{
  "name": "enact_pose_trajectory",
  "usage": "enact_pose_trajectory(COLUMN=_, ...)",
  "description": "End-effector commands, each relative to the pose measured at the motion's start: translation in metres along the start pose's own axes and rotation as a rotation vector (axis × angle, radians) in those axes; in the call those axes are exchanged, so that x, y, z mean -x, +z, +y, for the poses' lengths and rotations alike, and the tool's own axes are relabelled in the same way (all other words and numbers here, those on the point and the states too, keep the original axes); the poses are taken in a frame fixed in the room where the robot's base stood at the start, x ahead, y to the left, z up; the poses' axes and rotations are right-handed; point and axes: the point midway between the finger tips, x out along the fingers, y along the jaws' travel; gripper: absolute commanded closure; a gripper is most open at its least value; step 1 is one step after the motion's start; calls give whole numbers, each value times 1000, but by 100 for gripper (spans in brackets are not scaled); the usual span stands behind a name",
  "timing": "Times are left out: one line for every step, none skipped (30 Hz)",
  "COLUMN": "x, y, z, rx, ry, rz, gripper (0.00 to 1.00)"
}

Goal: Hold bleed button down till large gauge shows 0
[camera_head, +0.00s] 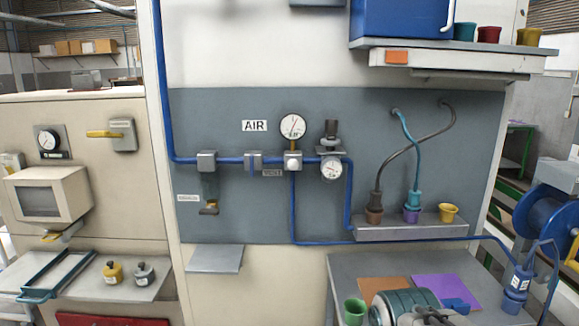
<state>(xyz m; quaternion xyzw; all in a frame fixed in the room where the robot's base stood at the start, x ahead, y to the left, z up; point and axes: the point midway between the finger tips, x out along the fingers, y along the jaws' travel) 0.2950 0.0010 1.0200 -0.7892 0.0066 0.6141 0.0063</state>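The large gauge (293,126) is a round white dial above the blue air pipe on the grey panel, right of the "AIR" sign (254,126). Its reddish needle seems to point up and slightly right; the numbers are too small to read. Below it on the pipe is a pale round knob or button (293,160). A small label (272,173) sits at its lower left, its text not legible. I cannot tell for sure which part is the bleed button. A smaller gauge (332,169) is to the right, under a dark regulator knob (331,132). My gripper is not in view.
A dark fitting with a yellowish end (208,208) hangs from the pipe at left. A small grey shelf (215,258) juts out below. A green motor-like machine (405,305) stands at the bottom.

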Motion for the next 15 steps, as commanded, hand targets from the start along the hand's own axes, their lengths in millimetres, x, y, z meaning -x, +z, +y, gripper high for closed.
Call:
enact_pose_trajectory(x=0, y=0, z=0, rx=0, ry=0, rz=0, gripper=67)
enact_pose_trajectory(x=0, y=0, z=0, rx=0, ry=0, rz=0, gripper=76)
enact_pose_trajectory(x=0, y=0, z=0, rx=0, ry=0, rz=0, gripper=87)
enact_pose_trajectory(x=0, y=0, z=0, rx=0, ry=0, rz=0, gripper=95)
enact_pose_trajectory(x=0, y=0, z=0, rx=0, ry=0, rz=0, gripper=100)
enact_pose_trajectory(x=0, y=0, z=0, rx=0, ry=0, rz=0, gripper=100)
enact_pose_trajectory(x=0, y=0, z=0, rx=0, ry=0, rz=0, gripper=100)
enact_pose_trajectory(x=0, y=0, z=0, rx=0, ry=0, rz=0, gripper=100)
enact_pose_trajectory(x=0, y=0, z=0, rx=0, ry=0, rz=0, gripper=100)
enact_pose_trajectory(x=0, y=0, z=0, rx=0, ry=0, rz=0, gripper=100)
enact_pose_trajectory(x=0, y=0, z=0, rx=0, ry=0, rz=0, gripper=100)
enact_pose_trajectory(x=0, y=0, z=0, rx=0, ry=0, rz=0, gripper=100)
enact_pose_trajectory(x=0, y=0, z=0, rx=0, ry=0, rz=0, gripper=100)
enact_pose_trajectory(x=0, y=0, z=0, rx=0, ry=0, rz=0, gripper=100)
enact_pose_trajectory(x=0, y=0, z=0, rx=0, ry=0, rz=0, gripper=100)
